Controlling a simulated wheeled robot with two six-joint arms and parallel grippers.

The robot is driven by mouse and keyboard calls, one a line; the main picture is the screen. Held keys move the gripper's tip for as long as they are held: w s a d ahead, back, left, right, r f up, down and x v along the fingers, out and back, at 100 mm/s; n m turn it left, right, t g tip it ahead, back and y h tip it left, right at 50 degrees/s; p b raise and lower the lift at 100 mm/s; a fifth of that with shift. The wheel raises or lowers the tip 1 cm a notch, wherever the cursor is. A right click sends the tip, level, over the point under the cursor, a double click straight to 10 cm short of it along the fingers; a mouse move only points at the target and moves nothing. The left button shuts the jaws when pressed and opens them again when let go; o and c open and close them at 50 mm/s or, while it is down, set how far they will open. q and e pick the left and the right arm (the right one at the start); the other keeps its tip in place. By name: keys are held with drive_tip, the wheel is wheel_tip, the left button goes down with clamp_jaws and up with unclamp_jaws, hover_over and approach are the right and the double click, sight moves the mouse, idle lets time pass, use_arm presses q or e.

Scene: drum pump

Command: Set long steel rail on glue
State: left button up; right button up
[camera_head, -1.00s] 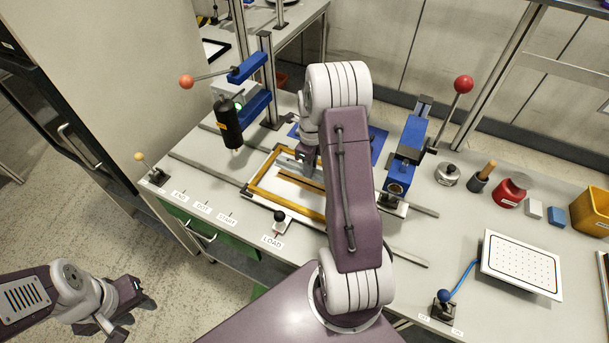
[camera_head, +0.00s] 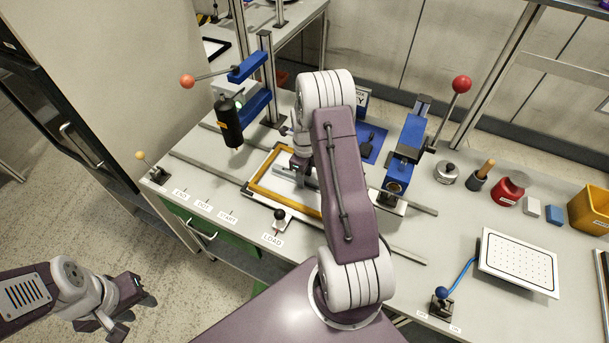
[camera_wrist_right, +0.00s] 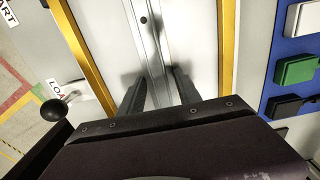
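The long steel rail (camera_wrist_right: 150,35) is a narrow grey strip. It lies lengthwise inside the yellow-sided frame (camera_head: 262,171) on the bench. In the head view only part of the rail (camera_head: 311,182) shows, beside my right gripper (camera_head: 301,172). In the right wrist view my right gripper (camera_wrist_right: 159,84) points down with one dark finger on each side of the rail. Whether the fingers press on it cannot be seen. The glue cannot be made out; the rail and gripper may cover it. My left gripper (camera_head: 130,292) hangs away from the bench at lower left, its finger gap unclear.
A black cylinder on a blue arm (camera_head: 228,121) stands behind the frame's left side. A blue press (camera_head: 405,150) with a red-knobbed lever stands to the right. A black-knobbed lever (camera_head: 279,217) stands by the LOAD label. Pots and a perforated white plate (camera_head: 519,264) fill the right side.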

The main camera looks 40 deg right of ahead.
wheel_tip(320, 180, up, 12)
drive_tip(key=b, duration=0.1)
drive_tip(key=s+a+n, duration=0.7)
drive_tip(key=a+n, duration=0.2)
drive_tip(key=n, duration=0.6)
drive_tip(key=s+a+f+n+t, duration=0.1)
drive_tip(key=s+a+n, duration=0.6)
drive_tip(key=n, duration=0.8)
drive_tip(key=shift+a, duration=1.15)
drive_tip(key=shift+s, duration=0.1)
